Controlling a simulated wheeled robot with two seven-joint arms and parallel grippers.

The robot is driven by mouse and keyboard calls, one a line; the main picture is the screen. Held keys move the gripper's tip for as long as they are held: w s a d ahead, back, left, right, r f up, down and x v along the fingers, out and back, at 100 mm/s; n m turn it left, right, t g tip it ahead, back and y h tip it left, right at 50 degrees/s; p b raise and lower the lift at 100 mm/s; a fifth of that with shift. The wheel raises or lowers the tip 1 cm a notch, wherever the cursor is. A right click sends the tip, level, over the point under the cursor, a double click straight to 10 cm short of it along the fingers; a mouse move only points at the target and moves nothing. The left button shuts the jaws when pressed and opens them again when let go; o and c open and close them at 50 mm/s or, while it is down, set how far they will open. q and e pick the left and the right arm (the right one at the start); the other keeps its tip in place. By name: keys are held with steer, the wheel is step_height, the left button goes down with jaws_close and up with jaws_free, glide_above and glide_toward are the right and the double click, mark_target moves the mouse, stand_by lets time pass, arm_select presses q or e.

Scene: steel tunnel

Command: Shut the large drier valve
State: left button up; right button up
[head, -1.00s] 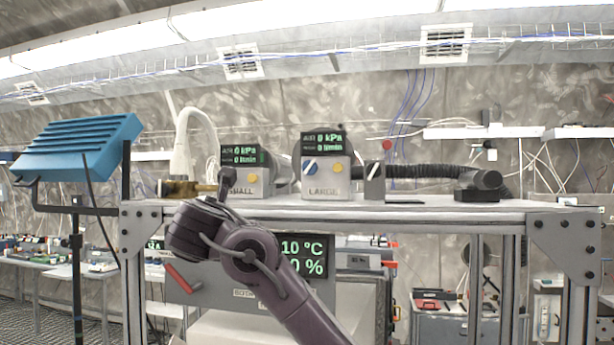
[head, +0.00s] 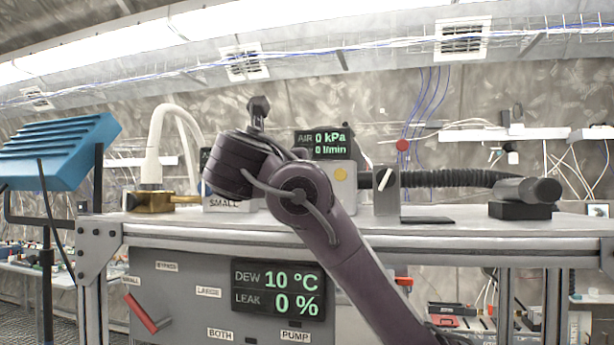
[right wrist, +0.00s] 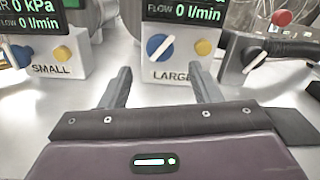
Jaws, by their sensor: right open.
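The box marked LARGE (right wrist: 173,62) stands on the bench, with a round blue knob (right wrist: 158,47) and a yellow button (right wrist: 203,47) on its front. A white line runs diagonally across the knob. In the head view my arm hides the knob; the yellow button (head: 341,174) still shows. My right gripper (head: 258,107) is raised above the bench. In the right wrist view my right gripper (right wrist: 161,85) is open and empty, its fingers apart on the near side of the LARGE box, with the knob between them in the picture. My left gripper is not in view.
The SMALL box (right wrist: 55,62) stands left of it; a grey block with a white-lined black knob (head: 386,190) and a black hose (head: 450,178) are right. Below the bench, a grey panel has a red lever (head: 140,312) and a DEW/LEAK display (head: 278,289). A blue slatted unit (head: 58,150) stands left.

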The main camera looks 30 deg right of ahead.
steer(key=shift+w+d+r+p, duration=0.25)
steer(key=shift+w+d+p, duration=0.2)
steer(key=shift+d+p, duration=0.15)
steer(key=shift+w+d+r+p, duration=0.25)
steer(key=shift+w+d+p, duration=0.2)
steer(key=shift+p, duration=0.2)
steer(key=x, duration=0.1)
steer(key=p+x, duration=0.1)
steer(key=x, duration=0.1)
steer(key=shift+f, duration=0.3)
steer(key=shift+w+d+f, duration=0.1)
steer(key=shift+w+d, duration=0.1)
steer(key=shift+d, duration=0.05)
steer(key=shift+a, duration=0.15)
steer(key=shift+s+a, duration=0.1)
steer(key=shift+c, duration=0.6)
steer(key=c, duration=0.9)
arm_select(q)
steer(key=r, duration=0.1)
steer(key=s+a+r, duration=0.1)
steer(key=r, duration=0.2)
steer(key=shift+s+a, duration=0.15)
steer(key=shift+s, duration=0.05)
